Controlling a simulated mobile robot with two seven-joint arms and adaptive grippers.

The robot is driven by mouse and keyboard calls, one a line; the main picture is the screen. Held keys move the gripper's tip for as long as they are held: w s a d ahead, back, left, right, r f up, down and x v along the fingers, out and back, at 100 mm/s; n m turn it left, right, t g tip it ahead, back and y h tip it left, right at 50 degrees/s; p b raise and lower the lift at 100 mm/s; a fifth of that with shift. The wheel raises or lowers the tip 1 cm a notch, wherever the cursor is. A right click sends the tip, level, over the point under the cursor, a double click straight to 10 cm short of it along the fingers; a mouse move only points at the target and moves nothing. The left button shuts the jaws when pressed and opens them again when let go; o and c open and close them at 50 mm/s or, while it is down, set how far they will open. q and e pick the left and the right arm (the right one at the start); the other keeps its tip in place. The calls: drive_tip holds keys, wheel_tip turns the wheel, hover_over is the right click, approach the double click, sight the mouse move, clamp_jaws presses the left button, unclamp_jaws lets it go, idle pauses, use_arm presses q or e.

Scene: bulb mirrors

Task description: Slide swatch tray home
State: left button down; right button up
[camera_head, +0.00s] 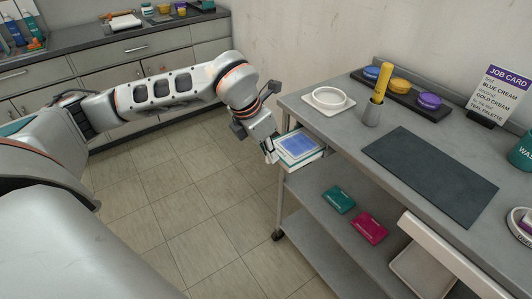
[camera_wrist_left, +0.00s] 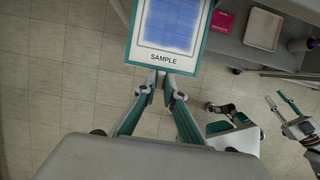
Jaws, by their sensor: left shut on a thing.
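The swatch tray (camera_head: 301,145), pale with a blue sample panel, sticks out from the left end of the cart just below its top. It also shows in the left wrist view (camera_wrist_left: 166,27), with a teal border and the word SAMPLE. My left gripper (camera_head: 271,151) is shut on its near outer edge; in the left wrist view the fingertips (camera_wrist_left: 161,77) meet at that edge. The tray's inner end is hidden under the cart top in the head view. My right gripper (camera_wrist_left: 281,101) appears at the right of the left wrist view, its fingers apart and empty.
The cart top (camera_head: 335,128) holds a white dish, a grey cup with a yellow-handled tool, colored jars, a dark mat (camera_head: 425,172) and a job card (camera_head: 497,92). A teal box (camera_head: 338,199) and a magenta box (camera_head: 370,228) lie on the lower shelf. Floor left of the cart is clear.

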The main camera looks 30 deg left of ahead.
sight(305, 141)
use_arm(q)
drive_tip(key=shift+w+d, duration=0.55)
drive_tip(key=shift+w, duration=0.7)
drive_tip(key=shift+w+d, duration=0.5)
drive_tip(key=shift+w, duration=0.8)
drive_tip(key=shift+w+d, duration=0.55)
drive_tip(key=shift+w, duration=0.7)
drive_tip(key=shift+w+d, duration=0.35)
drive_tip(key=shift+w, duration=0.45)
drive_tip(key=shift+w+d, duration=0.3)
drive_tip(key=shift+w, duration=0.5)
drive_tip(key=c, duration=2)
unclamp_jaws()
drive_tip(key=shift+c, duration=0.2)
drive_tip(key=shift+o, duration=0.4)
drive_tip(key=shift+f, duration=0.1)
